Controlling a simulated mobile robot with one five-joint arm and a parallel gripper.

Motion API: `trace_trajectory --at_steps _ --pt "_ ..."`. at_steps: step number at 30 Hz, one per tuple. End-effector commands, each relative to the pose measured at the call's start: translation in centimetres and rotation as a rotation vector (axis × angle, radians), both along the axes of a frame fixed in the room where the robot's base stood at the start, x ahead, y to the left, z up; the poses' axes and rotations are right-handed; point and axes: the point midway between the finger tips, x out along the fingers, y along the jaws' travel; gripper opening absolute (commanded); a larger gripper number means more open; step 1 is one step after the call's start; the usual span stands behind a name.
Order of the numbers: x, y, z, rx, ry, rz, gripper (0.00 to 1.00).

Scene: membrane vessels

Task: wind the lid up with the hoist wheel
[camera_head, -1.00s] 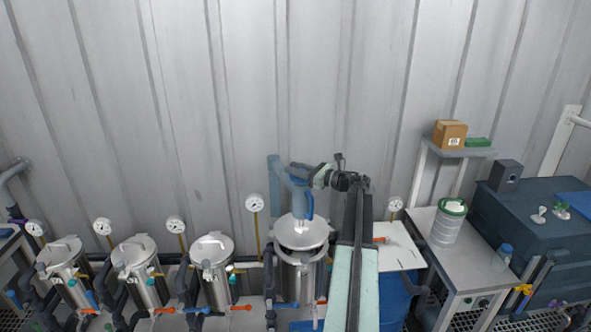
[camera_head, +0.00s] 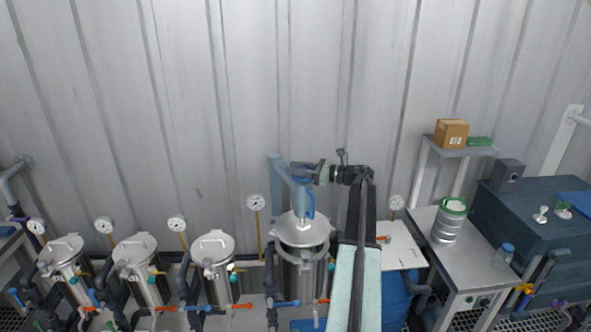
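A round steel lid (camera_head: 302,229) with a small handle on top hangs under a blue hoist arm (camera_head: 281,174), over an open-topped steel vessel (camera_head: 302,272). The lid looks level; a dark band shows beneath its edge, but the size of any gap is hard to judge. My gripper (camera_head: 304,172) points left at the top of the hoist, in front of the blue arm. The hoist wheel cannot be made out clearly; my gripper and the blue parts cover that spot. Whether the fingers are closed on it is too small to tell.
Several lidded steel vessels (camera_head: 213,252) stand in a row to the left, with pressure gauges (camera_head: 177,224) behind. A corrugated wall closes the back. To the right are a white board (camera_head: 400,247), a bench (camera_head: 466,262) with a green-lidded container (camera_head: 449,222), and a dark tank (camera_head: 530,225).

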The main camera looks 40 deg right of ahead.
Motion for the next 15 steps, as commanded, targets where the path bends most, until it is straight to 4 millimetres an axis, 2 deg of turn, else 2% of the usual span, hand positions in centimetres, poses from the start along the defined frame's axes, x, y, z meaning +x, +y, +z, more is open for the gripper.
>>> trace_trajectory --at_steps 11,15 --pt "-0.1 -0.1 0.0 0.0 0.0 0.0 0.48" --pt "-1.9 -1.0 0.0 0.0 0.0 -0.002 0.48"
